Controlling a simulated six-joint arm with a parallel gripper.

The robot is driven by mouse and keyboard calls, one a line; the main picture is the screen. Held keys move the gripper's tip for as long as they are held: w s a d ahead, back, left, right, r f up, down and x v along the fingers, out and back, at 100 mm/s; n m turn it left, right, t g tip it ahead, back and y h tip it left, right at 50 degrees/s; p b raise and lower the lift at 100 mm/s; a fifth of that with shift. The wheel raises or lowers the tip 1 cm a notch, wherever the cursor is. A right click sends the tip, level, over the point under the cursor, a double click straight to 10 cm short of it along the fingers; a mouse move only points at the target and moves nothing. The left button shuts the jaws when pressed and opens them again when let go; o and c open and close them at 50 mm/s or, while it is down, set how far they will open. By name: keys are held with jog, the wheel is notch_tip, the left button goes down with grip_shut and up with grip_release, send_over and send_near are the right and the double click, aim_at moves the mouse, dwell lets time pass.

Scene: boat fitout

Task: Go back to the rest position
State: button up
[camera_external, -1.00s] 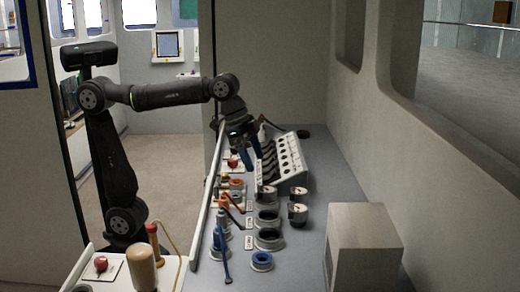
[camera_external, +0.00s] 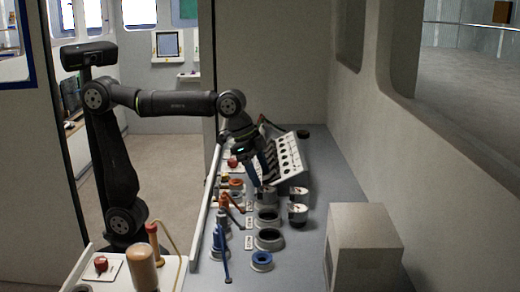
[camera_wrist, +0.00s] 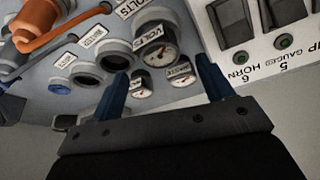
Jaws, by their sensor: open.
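My gripper (camera_external: 258,170) hangs above the console, near the lower edge of the sloped switch panel and the gauges. In the wrist view my gripper (camera_wrist: 162,92) has its two blue fingers wide apart, with nothing between them in its grasp. A gauge (camera_wrist: 156,46) labelled VOLTS shows beyond the fingers. Two smaller gauges (camera_wrist: 181,74) sit near it. The switch panel (camera_external: 284,158) stands at the back of the console. My arm reaches over from the left, bent down at the wrist.
The grey console (camera_external: 300,255) carries several round sockets (camera_external: 268,239), a blue ring (camera_external: 261,261) and levers, including a blue one (camera_external: 223,250). A grey box (camera_external: 360,250) stands at the right. A low white rail (camera_external: 206,205) runs along the left edge. The air above the console is clear.

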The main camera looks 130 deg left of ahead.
aim_at(266, 189)
jog(key=x, duration=0.5)
jog(key=shift+f, duration=0.25)
notch_tip(266, 189, up, 8)
jog(key=o, duration=0.3)
jog(key=shift+o, duration=1.4)
jog(key=shift+d+r, duration=0.1)
jog(key=shift+d, duration=0.15)
jog(key=w+d+r+n+h, duration=0.1)
jog(key=d+r+n+h, duration=0.25)
jog(key=d+n, duration=0.65)
jog(key=w+d+r+n+h, duration=0.2)
jog(key=d+r+n, duration=0.3)
jog(key=d+n, duration=0.45)
notch_tip(266, 189, down, 10)
jog(key=w+d+n, duration=0.1)
jog(key=w+n, duration=0.1)
jog(key=shift+d+r+g, duration=0.15)
jog(key=shift+d+g, duration=0.1)
jog(key=shift+g, duration=0.15)
